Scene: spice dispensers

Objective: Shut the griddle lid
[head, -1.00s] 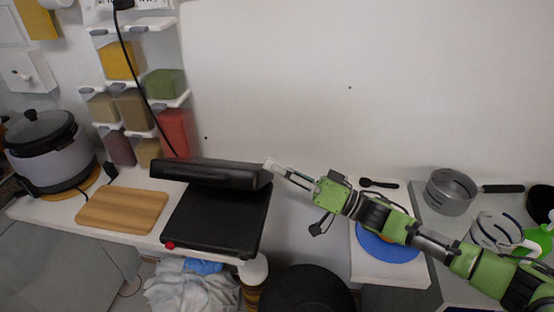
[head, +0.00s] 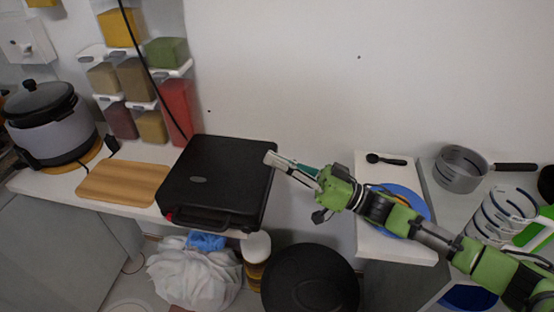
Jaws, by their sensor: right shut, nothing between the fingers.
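The black griddle (head: 217,178) stands on the white counter with its lid (head: 200,160) down flat over the base. The lid's handle (head: 207,221) is at the front edge, just above the base's front. My right gripper (head: 273,160) is shut and empty at the right rear corner of the lid, close to it; I cannot tell whether they touch. My left gripper is not in view.
A wooden board (head: 124,183) and a rice cooker (head: 50,123) are left of the griddle. Spice containers (head: 135,78) hang behind on the wall. A blue plate (head: 411,222) and a saucepan (head: 459,169) are at the right. Counter between griddle and plate is clear.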

